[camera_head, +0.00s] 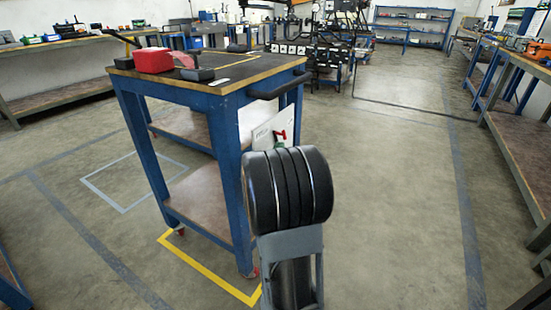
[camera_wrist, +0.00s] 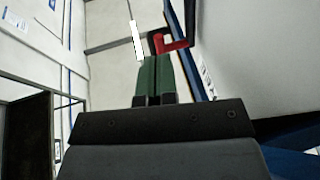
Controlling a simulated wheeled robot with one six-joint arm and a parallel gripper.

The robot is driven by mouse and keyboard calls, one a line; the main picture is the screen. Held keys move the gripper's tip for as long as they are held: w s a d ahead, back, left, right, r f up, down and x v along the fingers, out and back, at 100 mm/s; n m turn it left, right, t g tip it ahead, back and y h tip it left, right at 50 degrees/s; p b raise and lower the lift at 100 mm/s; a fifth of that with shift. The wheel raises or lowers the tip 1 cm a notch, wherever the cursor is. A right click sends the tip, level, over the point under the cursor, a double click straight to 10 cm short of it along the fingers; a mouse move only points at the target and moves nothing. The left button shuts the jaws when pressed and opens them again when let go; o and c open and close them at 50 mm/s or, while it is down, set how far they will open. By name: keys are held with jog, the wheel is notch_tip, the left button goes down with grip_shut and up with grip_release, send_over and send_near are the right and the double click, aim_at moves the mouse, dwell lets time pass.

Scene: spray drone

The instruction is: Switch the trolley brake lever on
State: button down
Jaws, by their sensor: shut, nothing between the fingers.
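The blue trolley (camera_head: 228,150) stands left of centre in the head view, with a white panel (camera_head: 260,133) on its near right side. A small red brake lever (camera_head: 281,134) sticks out from this panel. In the wrist view the red lever (camera_wrist: 172,45) shows as an L shape just beyond my fingertips, slightly to the right. My gripper (camera_wrist: 154,60) has green fingers pressed together with nothing between them. Whether a fingertip touches the lever I cannot tell. In the head view my arm hides most of the gripper and the panel's lower part.
A red box (camera_head: 153,60) and dark tools lie on the trolley top. A black push handle (camera_head: 279,85) juts out above the panel. Yellow floor tape (camera_head: 212,278) marks the trolley's place. A workbench (camera_head: 518,140) runs along the right; the floor between is clear.

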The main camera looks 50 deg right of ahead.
jog(key=shift+p+x, duration=0.4)
jog(key=shift+x, duration=0.75)
